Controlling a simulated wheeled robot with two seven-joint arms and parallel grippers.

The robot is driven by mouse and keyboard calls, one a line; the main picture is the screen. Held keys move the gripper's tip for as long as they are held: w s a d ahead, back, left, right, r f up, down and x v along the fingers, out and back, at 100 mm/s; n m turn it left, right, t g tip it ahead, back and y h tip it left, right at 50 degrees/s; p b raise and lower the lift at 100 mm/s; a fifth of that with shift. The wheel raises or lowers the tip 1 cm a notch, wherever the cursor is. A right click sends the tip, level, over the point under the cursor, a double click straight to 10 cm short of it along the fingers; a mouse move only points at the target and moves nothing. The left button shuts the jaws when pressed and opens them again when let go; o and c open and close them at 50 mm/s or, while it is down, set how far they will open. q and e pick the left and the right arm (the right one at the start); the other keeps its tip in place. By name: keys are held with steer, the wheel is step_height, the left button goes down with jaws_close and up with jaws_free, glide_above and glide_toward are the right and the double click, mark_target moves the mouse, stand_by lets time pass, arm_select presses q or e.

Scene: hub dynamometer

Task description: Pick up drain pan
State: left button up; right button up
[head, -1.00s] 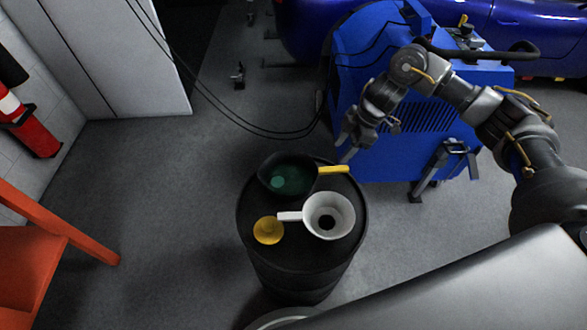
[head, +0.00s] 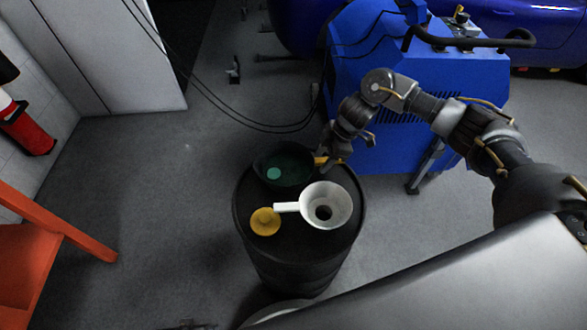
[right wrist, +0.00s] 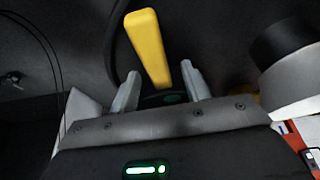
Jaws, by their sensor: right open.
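The drain pan (head: 285,170) is a dark round pan with a green inside, standing on top of a black drum. Its yellow handle (head: 321,161) points right, toward my right arm. My right gripper (head: 328,165) is at that handle and partly hides it in the head view. In the right wrist view the two grey fingers (right wrist: 160,78) are open, with the yellow handle (right wrist: 150,48) showing between and beyond them. A gap shows beside the handle, and contact cannot be told. My left gripper is not in view.
The black drum (head: 290,248) also carries a white funnel (head: 338,205) close to the pan and a yellow disc (head: 265,222). A blue machine (head: 390,145) stands behind my right arm. An orange frame (head: 60,235) is at left. Cables hang behind the drum.

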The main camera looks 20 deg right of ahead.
steer(key=shift+a+f, duration=0.2)
steer(key=shift+f, duration=0.45)
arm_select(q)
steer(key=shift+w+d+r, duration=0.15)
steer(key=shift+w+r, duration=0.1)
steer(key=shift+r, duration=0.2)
arm_select(e)
steer(key=shift+c, duration=0.2)
jaws_close()
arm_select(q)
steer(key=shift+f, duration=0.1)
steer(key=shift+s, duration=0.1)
arm_select(e)
steer(key=shift+r, duration=0.2)
